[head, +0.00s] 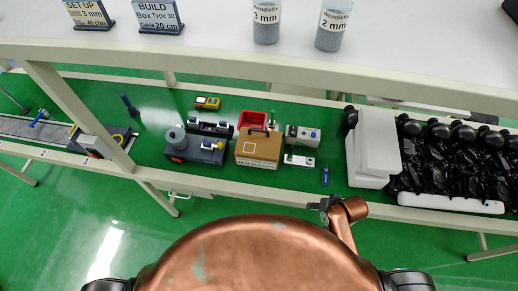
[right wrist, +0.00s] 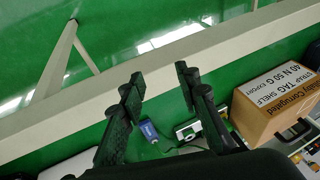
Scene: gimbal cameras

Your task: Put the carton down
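The brown carton (head: 258,147) stands on the green lower surface of the bench, among small devices. In the right wrist view the carton (right wrist: 280,103) is at the right edge, with printed lettering on its side. My right gripper (right wrist: 158,85) is open with nothing between its fingers, apart from the carton and to its left in that view. In the head view only a small dark part of it shows by the end of my copper-coloured right arm, near the bench's front edge. My left gripper is not in view.
A blue device (head: 325,176) and a white device (head: 299,160) lie right of the carton. A red bin (head: 252,120) is behind it and a grey machine (head: 195,150) left. A white box (head: 372,155) and dark wrapped items (head: 450,160) are farther right. An upper shelf (head: 200,50) overhangs.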

